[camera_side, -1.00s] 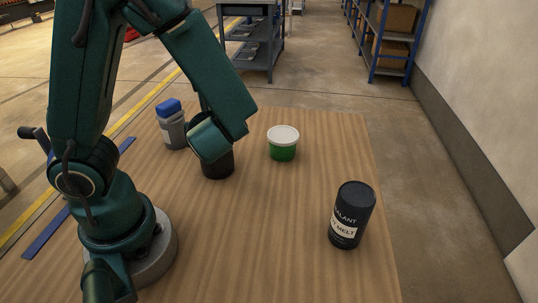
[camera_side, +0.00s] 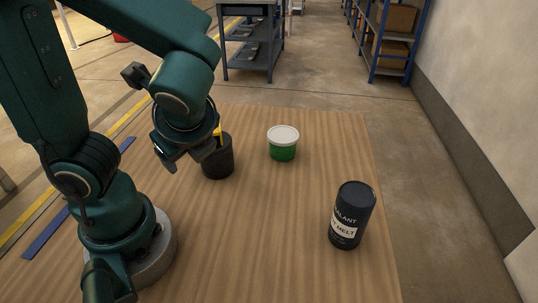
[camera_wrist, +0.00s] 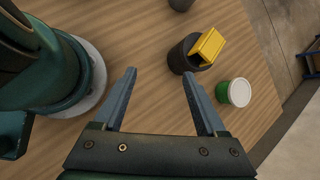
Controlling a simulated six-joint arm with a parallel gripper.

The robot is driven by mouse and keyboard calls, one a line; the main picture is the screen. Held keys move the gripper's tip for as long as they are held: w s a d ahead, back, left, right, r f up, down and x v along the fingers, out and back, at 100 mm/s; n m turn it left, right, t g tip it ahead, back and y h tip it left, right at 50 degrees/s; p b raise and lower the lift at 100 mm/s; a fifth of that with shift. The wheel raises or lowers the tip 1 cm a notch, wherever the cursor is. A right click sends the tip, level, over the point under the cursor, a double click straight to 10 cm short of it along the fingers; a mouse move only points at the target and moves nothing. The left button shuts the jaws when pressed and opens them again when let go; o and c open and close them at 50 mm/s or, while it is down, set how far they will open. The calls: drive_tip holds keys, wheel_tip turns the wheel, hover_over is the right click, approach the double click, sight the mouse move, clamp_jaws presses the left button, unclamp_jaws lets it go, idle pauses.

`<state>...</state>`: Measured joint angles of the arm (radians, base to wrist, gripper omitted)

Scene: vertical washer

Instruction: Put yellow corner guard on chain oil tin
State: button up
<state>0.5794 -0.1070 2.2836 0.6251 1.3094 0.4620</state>
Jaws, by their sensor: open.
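The yellow corner guard (camera_wrist: 208,46) rests tilted at the top of a black round container (camera_wrist: 181,59); whether it sits on or partly inside the rim is unclear. In the side view, only a sliver of yellow (camera_side: 217,131) shows above the black container (camera_side: 218,162), behind my gripper. My gripper (camera_side: 184,160) is open and empty, left of the container. In the wrist view, my gripper's fingers (camera_wrist: 160,80) are spread, with bare table between them. I cannot read any chain oil label, so I cannot tell which container is the chain oil tin.
A green tub with a white lid (camera_side: 283,143) stands right of the black container. A black tin (camera_side: 351,215), whose label partly reads "MELT", stands at the table's right. Bare table (camera_side: 270,220) lies between. A dark object (camera_wrist: 181,4) is cut off at the wrist view's top.

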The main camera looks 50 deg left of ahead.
drive_tip(key=w+d+r+n+t+h, duration=0.2)
drive_tip(key=n+h, duration=0.5)
drive_tip(key=n, duration=0.8)
drive_tip(key=d+r+t, duration=0.1)
drive_tip(key=d+t, duration=0.1)
drive_tip(key=d, duration=0.1)
drive_tip(key=shift+d+r, duration=0.15)
drive_tip(key=shift+d, duration=0.15)
